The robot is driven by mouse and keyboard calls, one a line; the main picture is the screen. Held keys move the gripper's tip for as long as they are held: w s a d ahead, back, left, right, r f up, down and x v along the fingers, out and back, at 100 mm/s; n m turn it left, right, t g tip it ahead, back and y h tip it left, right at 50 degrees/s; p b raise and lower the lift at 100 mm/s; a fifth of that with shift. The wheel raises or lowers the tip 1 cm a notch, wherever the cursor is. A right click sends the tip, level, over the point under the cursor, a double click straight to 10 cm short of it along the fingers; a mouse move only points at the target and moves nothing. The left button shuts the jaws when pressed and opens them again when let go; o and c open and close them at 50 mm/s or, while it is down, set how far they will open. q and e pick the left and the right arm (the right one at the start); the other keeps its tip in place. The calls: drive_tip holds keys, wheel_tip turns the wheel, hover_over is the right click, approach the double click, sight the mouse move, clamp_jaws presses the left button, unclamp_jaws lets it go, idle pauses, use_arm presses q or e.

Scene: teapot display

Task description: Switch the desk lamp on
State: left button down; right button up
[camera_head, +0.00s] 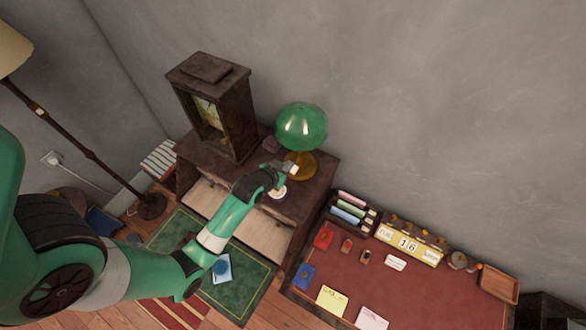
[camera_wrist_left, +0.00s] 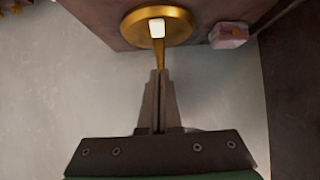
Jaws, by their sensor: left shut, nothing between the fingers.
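The desk lamp has a green domed shade (camera_head: 301,127) and a round brass base (camera_head: 307,164), and stands upright on a dark wooden cabinet. I cannot tell from the shade whether it is lit. In the left wrist view the brass base (camera_wrist_left: 183,29) carries a small white block (camera_wrist_left: 157,28), which looks like its switch. My left gripper (camera_head: 288,170) is beside the base. Its fingers (camera_wrist_left: 160,74) are shut and empty, their tips pointing at the base just short of the white block; touching is not evident. My right gripper is out of view.
A dark wooden clock (camera_head: 213,106) stands left of the lamp on the cabinet top (camera_head: 309,190). A small pinkish box (camera_wrist_left: 229,35) lies near the base. A small round white thing (camera_head: 279,192) is below my gripper. A red-topped desk (camera_head: 430,289) with several small items is at right.

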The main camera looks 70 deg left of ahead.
sight(296, 166)
use_arm(q)
drive_tip(key=x, duration=0.4)
drive_tip(key=shift+b, duration=0.3)
wheel_tip(296, 166, down, 3)
drive_tip(key=shift+r, duration=0.15)
drive_tip(key=shift+w+a+f, duration=0.1)
drive_tip(key=shift+w+f, duration=0.05)
drive_tip(key=shift+f, duration=0.3)
drive_tip(key=shift+f+b, duration=0.1)
drive_tip(key=shift+b, duration=0.25)
drive_tip(key=shift+w+a+f+b, duration=0.15)
drive_tip(key=shift+f+b, duration=0.25)
drive_tip(key=shift+b, duration=0.05)
drive_tip(key=shift+r, duration=0.2)
drive_tip(key=shift+w, duration=0.1)
